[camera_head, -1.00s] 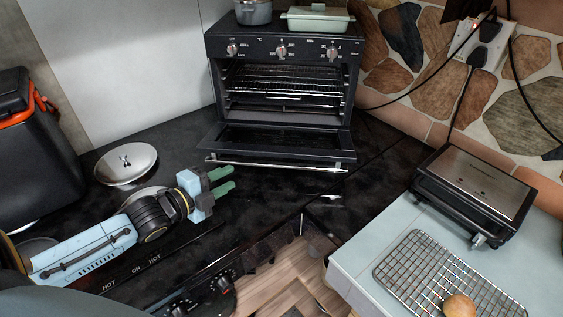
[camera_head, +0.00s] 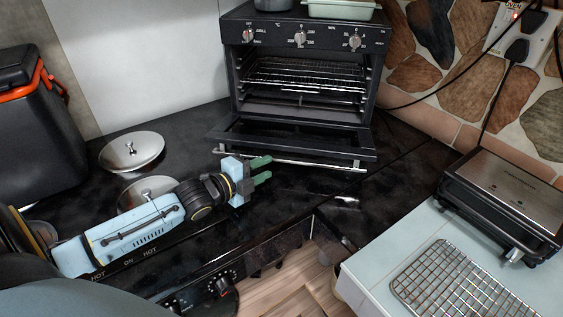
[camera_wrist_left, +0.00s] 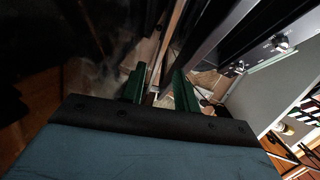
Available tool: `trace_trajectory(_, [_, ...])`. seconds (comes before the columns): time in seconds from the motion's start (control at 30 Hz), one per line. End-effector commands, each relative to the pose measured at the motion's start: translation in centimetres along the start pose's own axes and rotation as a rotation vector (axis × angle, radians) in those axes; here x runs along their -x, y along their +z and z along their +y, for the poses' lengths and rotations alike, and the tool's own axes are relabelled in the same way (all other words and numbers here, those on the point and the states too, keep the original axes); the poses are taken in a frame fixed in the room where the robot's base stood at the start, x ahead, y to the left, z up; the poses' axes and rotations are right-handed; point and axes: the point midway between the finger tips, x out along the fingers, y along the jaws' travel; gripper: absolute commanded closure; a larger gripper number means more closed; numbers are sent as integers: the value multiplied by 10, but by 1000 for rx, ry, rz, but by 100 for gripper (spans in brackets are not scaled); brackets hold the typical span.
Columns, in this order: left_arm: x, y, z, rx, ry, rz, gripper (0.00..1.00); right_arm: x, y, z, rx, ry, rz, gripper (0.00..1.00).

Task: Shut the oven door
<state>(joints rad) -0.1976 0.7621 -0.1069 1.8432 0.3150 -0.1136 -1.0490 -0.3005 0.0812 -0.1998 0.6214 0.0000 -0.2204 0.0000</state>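The black oven (camera_head: 303,75) stands at the back of the dark counter, its cavity and wire racks exposed. Its door (camera_head: 290,137) is hinged down, lying nearly flat towards me, with a silver handle bar (camera_head: 320,164) along its front edge. My left gripper (camera_head: 268,169) is open and empty, its green fingers parted just in front of the handle's left half. I cannot tell whether they touch it. In the left wrist view, a gap shows between the fingers (camera_wrist_left: 160,88), and the oven's knob panel (camera_wrist_left: 265,50) is at upper right. My right gripper is not in view.
Two round metal lids (camera_head: 131,150) lie on the counter left of the oven. Pots sit on the oven top, including a pale green dish (camera_head: 340,9). A grill press (camera_head: 505,200) and wire rack (camera_head: 462,282) occupy the right counter. Cables hang at upper right.

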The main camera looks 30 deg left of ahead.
Motion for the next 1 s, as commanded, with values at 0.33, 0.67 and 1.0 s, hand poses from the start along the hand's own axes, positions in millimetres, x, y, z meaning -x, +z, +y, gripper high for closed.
trace_trajectory(0.33, [-50, 0, 0, 1, -1, 0, 69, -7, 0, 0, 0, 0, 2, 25])
trace_trajectory(0.67, [-68, 0, 0, 1, 1, 0, 69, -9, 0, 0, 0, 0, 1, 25])
trace_trajectory(1.0, [-68, 0, 0, 1, 1, 0, 82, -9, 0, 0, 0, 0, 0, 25])
